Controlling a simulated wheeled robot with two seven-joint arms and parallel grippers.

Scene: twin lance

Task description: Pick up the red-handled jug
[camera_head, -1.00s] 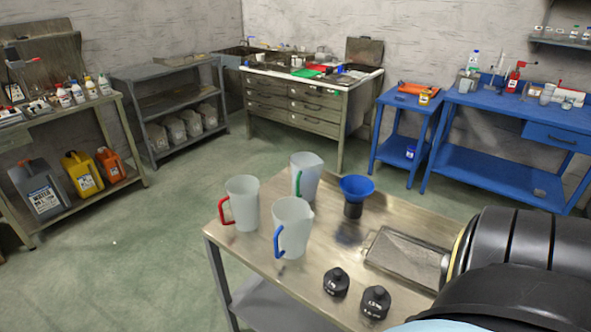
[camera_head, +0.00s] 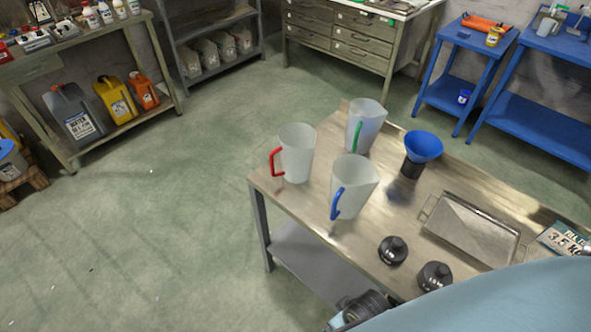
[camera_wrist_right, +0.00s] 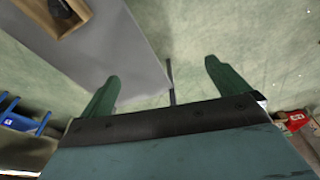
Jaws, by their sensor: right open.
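The red-handled jug (camera_head: 298,153) is a white, empty-looking jug standing upright on the left corner of the metal table (camera_head: 318,205). Its red handle points left. A blue-handled jug (camera_head: 355,187) stands in front of it to the right, and a green-handled jug (camera_head: 368,128) stands behind it to the right. My right gripper (camera_wrist_right: 165,75) is open and empty in the right wrist view, with its two green fingers apart above the floor. No jug is recognisable in that view. My left gripper is not in view.
A blue funnel (camera_head: 423,147), a metal tray (camera_head: 470,230), two black weights (camera_head: 393,250) (camera_head: 435,277) and a "3.5 kg" card (camera_head: 565,240) are on the table. Part of my arm covers the lower right. Open floor lies left of the table.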

